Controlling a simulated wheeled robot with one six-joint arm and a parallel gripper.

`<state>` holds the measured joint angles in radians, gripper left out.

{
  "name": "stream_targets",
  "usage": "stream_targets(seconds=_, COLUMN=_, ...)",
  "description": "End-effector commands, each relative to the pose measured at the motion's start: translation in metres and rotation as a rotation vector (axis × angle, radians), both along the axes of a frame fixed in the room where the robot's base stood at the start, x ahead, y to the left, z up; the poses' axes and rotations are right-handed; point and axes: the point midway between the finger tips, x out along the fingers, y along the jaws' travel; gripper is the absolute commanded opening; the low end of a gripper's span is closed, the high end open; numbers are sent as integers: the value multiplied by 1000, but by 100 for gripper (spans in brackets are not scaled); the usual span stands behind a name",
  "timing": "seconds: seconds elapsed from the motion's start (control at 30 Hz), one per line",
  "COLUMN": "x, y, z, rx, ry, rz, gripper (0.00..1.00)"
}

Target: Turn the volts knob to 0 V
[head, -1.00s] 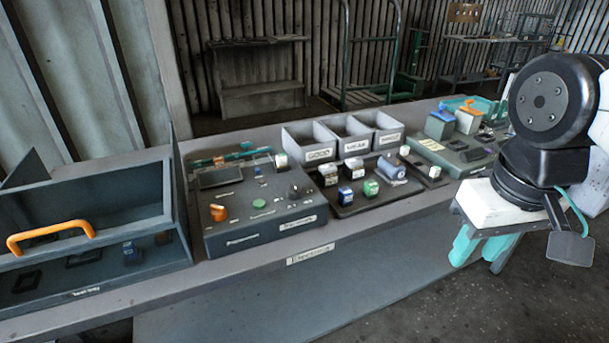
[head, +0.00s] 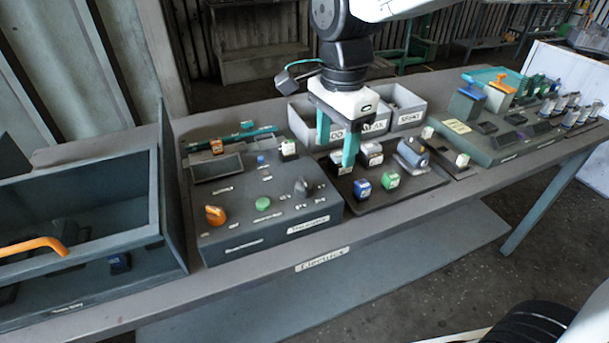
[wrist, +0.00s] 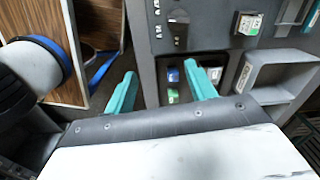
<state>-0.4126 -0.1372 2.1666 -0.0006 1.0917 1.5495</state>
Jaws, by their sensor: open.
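The grey control panel box (head: 245,228) stands on the bench in the head view. On it are a dark knob (head: 302,187) at the right, an orange knob (head: 215,215) at the front left and a green button (head: 263,203). The dark knob also shows near the top of the wrist view (wrist: 178,28), with small marks beside it. The panel lettering is too small to tell which knob is for volts. My gripper (head: 336,150) is open and empty, to the right of the panel above the dark tray. Its teal fingers spread apart in the wrist view (wrist: 160,72), clear of the knob.
Several small blocks and a motor-like part (head: 412,152) lie on the dark tray (head: 400,193). Grey labelled bins (head: 407,118) stand behind my gripper. An open bin with an orange handle (head: 35,245) stands left of the panel. The bench front edge is clear.

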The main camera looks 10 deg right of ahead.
Motion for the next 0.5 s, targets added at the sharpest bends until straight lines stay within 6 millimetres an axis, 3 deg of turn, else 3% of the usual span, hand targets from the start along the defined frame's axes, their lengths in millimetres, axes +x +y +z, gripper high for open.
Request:
stream_targets(seconds=0.1, x=16, y=33, z=-14, rx=-5, ry=17, rz=-144, gripper=55)
stream_targets(seconds=0.2, x=22, y=47, z=-20, rx=-5, ry=19, rz=-219, gripper=55)
stream_targets(seconds=0.37, x=25, y=53, z=-33, rx=-7, ry=23, rz=-258, gripper=55)
stream_targets(seconds=0.5, x=24, y=52, z=-55, rx=-8, ry=24, rz=-258, gripper=55)
